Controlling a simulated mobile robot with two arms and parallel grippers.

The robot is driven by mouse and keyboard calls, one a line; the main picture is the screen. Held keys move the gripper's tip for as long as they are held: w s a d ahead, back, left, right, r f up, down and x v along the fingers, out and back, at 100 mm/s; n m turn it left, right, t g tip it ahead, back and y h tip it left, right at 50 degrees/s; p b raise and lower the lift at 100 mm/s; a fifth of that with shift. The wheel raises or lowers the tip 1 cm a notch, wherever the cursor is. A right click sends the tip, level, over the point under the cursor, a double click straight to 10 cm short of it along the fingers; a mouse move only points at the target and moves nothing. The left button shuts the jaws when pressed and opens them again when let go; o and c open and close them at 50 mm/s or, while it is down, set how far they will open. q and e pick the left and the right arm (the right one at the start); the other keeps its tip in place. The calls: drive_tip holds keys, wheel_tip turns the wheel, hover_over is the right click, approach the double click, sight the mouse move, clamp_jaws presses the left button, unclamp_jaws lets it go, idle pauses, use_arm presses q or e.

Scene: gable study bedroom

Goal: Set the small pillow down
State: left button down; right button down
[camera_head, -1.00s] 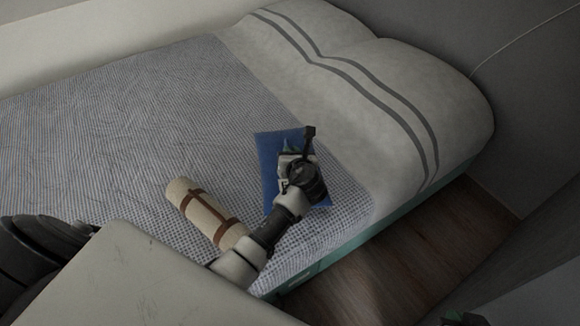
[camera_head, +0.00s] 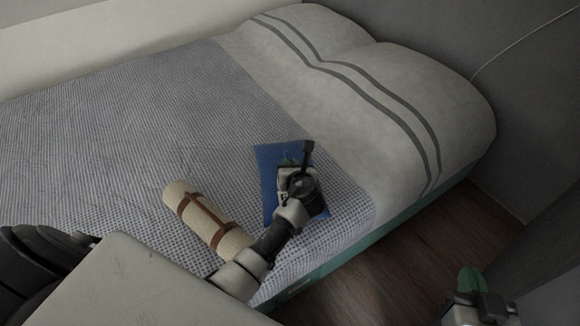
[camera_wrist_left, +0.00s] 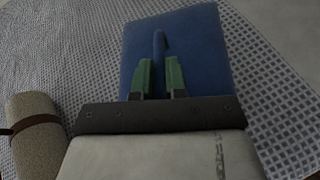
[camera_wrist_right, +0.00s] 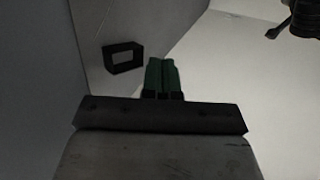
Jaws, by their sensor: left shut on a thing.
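The small pillow (camera_head: 268,172) is blue and lies over the patterned bedspread, near the bed's right side. I cannot tell whether it touches the bed. My left gripper (camera_head: 294,165) is over it and hides its middle. In the left wrist view, the green fingers of the left gripper (camera_wrist_left: 160,72) are shut on a raised fold of the small pillow (camera_wrist_left: 200,50). My right gripper (camera_head: 470,285) is at the bottom right, away from the bed. In the right wrist view, the right gripper (camera_wrist_right: 162,68) has its fingers together, with nothing between them.
A cream roll with brown straps (camera_head: 207,222) lies on the bed left of the pillow and my left arm. The bed's striped end (camera_head: 395,85) is beyond the pillow. The bedspread (camera_head: 120,120) is clear to the left. Bare wooden floor (camera_head: 420,240) is at the right.

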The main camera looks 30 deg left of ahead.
use_arm(q)
drive_tip(key=c, duration=1.2)
unclamp_jaws()
drive_tip(key=shift+f, duration=0.1)
drive_tip(key=shift+o, duration=0.2)
